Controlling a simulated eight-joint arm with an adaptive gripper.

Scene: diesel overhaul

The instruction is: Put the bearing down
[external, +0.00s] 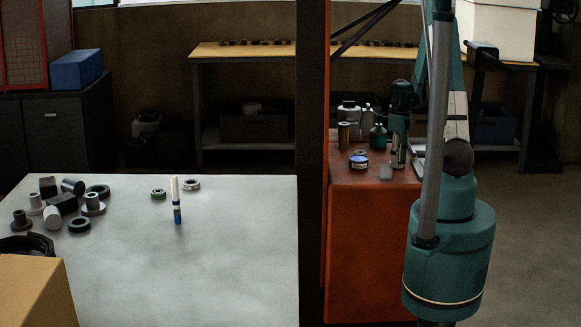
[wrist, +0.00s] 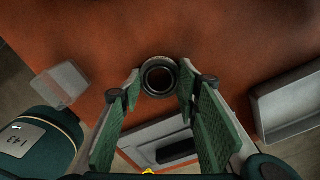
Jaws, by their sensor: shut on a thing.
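The bearing, a dark ring with a paler inner rim (wrist: 160,77), sits between the fingertips of my gripper (wrist: 161,86) in the wrist view. The green-padded fingers are shut on it from both sides. Its open bore faces the camera. In the external view my gripper (external: 398,157) points down over the orange bench top (external: 375,180), near its right part. The bearing is too small and dark to make out there. I cannot tell whether it touches the bench or hangs just above it.
A grey tray (wrist: 290,105) lies at right in the wrist view. Several rings and cylinders (external: 65,200) lie on the grey table (external: 190,270).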

